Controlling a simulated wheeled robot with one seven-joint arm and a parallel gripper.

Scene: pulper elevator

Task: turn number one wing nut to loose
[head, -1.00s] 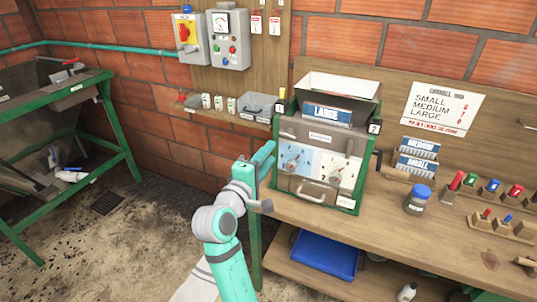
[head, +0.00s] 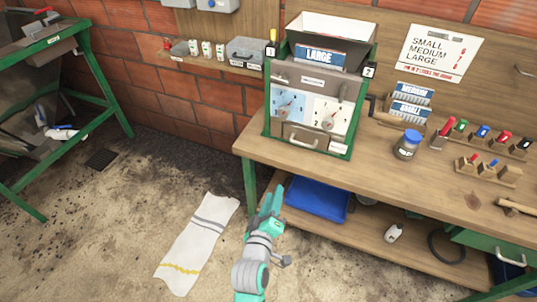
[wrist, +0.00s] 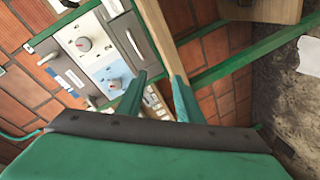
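The green-framed machine (head: 343,90) stands on the wooden bench, with a LARGE plate (head: 320,55) below its hopper. A tag marked 1 (head: 271,50) is at its upper left corner, with a small yellow piece just above it. I cannot tell the wing nut's shape or setting. A tag marked 2 (head: 369,71) is at the right. My gripper (head: 272,198) is apart from the machine, below and in front of the bench's left end. In the wrist view my gripper (wrist: 160,92) has its fingers apart, with nothing held.
The bench (head: 400,180) carries a blue-lidded jar (head: 407,146), MEDIUM and SMALL plates and coloured tools at the right. A blue tray (head: 318,197) is on the lower shelf. A white towel (head: 198,245) lies on the floor.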

